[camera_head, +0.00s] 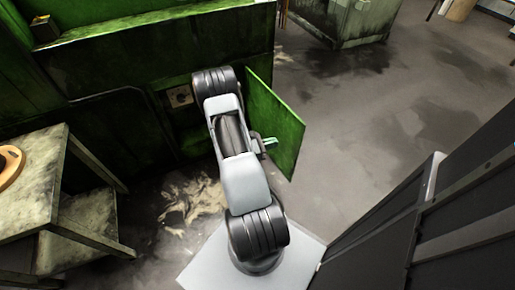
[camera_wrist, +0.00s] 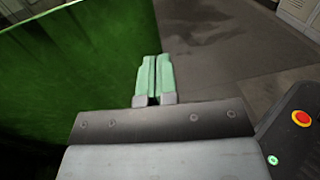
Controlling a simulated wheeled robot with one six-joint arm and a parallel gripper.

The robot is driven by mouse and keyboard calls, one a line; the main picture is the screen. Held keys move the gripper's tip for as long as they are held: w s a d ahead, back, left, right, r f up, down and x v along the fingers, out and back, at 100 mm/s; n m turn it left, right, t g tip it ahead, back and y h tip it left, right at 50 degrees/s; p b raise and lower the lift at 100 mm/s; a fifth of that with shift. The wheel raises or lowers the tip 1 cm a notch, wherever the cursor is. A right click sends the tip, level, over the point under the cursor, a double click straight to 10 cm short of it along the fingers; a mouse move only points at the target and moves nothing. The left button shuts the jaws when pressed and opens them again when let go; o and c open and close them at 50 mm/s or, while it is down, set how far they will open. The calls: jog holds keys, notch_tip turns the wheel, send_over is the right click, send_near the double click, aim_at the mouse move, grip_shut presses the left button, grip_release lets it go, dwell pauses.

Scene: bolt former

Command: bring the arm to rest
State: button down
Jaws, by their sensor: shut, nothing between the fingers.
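My gripper (camera_wrist: 153,78) shows in the wrist view with its two pale green fingers together and nothing between them. In the head view my gripper (camera_head: 270,142) is partly hidden behind my grey arm, with a green tip showing beside the open door. The green door panel (camera_head: 277,128) of the machine stands swung out, just right of my arm. It also fills the left of the wrist view (camera_wrist: 80,70), close to the fingers; I cannot tell whether they touch it.
The green machine (camera_head: 150,60) stands along the back left, with an opening behind my arm. A worn table (camera_head: 40,175) with a shelf is at the left. A grey-green cabinet (camera_head: 345,20) stands at the back. The stained floor (camera_head: 370,130) at the right is clear.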

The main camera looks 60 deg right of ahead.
jog(key=w+a+p, duration=0.1)
jog(key=w+a, duration=0.1)
jog(key=a, duration=0.4)
jog(key=shift+w+a, duration=0.15)
jog(key=shift+w, duration=0.15)
jog(key=w+a+r+m+t+y+p, duration=0.1)
jog(key=a+r+m+t+y+p, duration=0.2)
jog(key=a+r+p, duration=0.5)
jog(key=w+a+r+m+t+y+p, duration=0.2)
jog(key=a+r+p, duration=0.7)
jog(key=r, duration=1.5)
jog(key=w+a+r+m+t+y+p, duration=0.2)
jog(key=a+r+m+t+y+p, duration=0.3)
jog(key=r, duration=1.2)
jog(key=a+t+y+p, duration=0.4)
jog(key=a, duration=0.1)
jog(key=shift+w+a+t, duration=0.15)
jog(key=shift+a+t, duration=0.05)
jog(key=shift+t, duration=0.1)
